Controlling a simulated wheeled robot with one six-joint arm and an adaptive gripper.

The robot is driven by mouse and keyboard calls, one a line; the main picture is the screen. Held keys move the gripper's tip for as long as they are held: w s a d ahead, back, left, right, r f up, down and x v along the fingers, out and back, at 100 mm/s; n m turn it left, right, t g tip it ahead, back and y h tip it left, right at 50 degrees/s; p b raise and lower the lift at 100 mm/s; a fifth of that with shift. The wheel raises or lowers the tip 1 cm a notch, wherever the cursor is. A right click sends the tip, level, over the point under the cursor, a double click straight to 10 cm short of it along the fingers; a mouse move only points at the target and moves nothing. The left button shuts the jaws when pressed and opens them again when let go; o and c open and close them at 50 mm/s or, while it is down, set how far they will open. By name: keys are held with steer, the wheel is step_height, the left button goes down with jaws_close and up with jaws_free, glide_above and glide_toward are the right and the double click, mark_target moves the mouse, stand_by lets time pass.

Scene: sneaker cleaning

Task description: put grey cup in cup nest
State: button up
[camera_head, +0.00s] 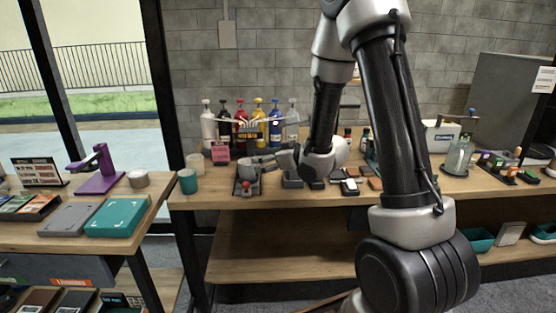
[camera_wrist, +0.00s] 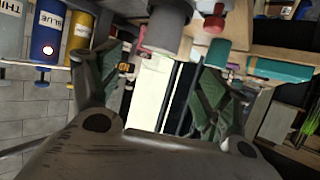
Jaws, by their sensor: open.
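A grey cup (camera_head: 248,171) is at the dark holder with a red knob (camera_head: 247,188) on the middle bench. The same grey cup (camera_wrist: 163,36) shows at the top centre of the wrist view, past the fingertips, with the red knob (camera_wrist: 213,22) to its right. My gripper (camera_head: 268,160) is open beside the cup, to its right in the head view. In the wrist view my gripper (camera_wrist: 148,68) has its fingers spread wide with nothing between them. I cannot tell whether the cup touches the holder, or for sure which thing is the cup nest.
A teal cup (camera_head: 187,182) and a beige cup (camera_head: 195,163) stand left of the holder. Several coloured bottles (camera_head: 258,126) stand behind it. Small dark boxes (camera_head: 349,187) lie to the right. The left table holds a teal box (camera_head: 117,216) and a purple stand (camera_head: 98,170).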

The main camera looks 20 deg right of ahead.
steer(key=s+d+r+m+g+h, duration=0.3)
steer(key=s+d+r+h, duration=0.3)
steer(key=s+d+r, duration=0.55)
steer(key=s+r+m+g, duration=0.1)
steer(key=s+g, duration=0.1)
steer(key=s, duration=0.9)
steer(key=s+a+r+m+g, duration=0.1)
steer(key=s+r+g, duration=0.1)
steer(key=s, duration=0.9)
steer(key=shift+s+a+g, duration=0.3)
steer(key=shift+s+g, duration=0.1)
